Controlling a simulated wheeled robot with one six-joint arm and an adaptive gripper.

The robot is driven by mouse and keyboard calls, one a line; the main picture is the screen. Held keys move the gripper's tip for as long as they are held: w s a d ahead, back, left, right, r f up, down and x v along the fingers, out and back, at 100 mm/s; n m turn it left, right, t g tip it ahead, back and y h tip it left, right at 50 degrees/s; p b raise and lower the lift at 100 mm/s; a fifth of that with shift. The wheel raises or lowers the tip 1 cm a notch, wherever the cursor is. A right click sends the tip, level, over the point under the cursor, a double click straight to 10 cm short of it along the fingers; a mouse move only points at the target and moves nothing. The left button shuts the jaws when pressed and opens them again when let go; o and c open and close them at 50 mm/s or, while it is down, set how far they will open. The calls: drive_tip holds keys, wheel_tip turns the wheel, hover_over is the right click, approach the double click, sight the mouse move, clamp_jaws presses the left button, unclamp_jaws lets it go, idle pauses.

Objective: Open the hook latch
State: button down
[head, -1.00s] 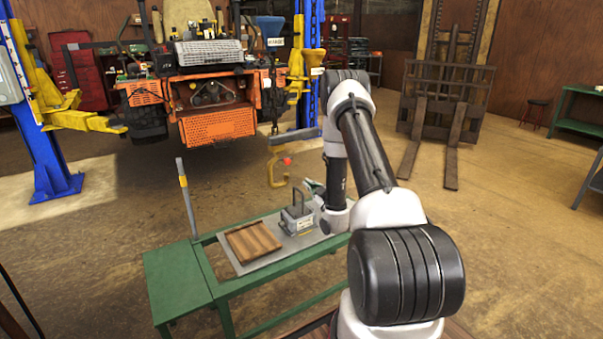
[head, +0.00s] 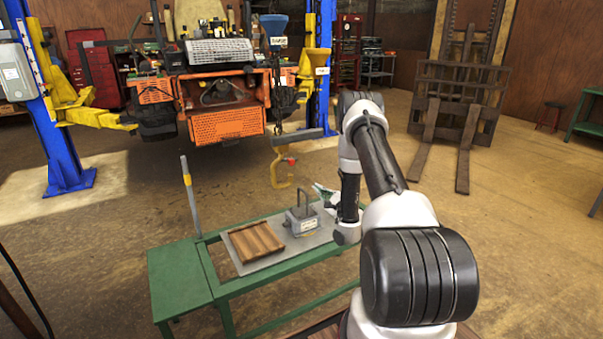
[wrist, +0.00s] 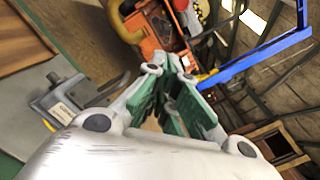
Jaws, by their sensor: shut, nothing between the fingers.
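The yellow hook (head: 274,172) hangs in the head view from a grey beam (head: 297,138), above and behind the bench. A small red part, which looks like its latch (head: 291,161), sits at its right side. In the wrist view, a yellow curved piece (wrist: 128,22) at the top looks like the same hook. My gripper (head: 320,188) is low and to the right of the hook in the head view, apart from it and partly hidden by my arm. In the wrist view, my gripper (wrist: 170,80) has its green-padded fingers shut and empty, below the yellow piece.
A green bench (head: 180,280) carries a wooden tray (head: 256,241) and a grey block with a handle (head: 301,221). A grey and yellow lever (head: 189,195) stands at its left. The orange mower (head: 225,123) is raised behind. Open floor lies right of my arm.

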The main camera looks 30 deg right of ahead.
sight(290, 161)
drive_tip(key=w+a+r+m, duration=0.1)
drive_tip(key=w+a+r, duration=0.2)
drive_tip(key=w, duration=0.7)
drive_tip(key=shift+w+r+m, duration=0.2)
drive_tip(key=shift+r+m, duration=0.1)
drive_tip(key=shift+r, duration=0.2)
drive_tip(key=shift+a, duration=0.1)
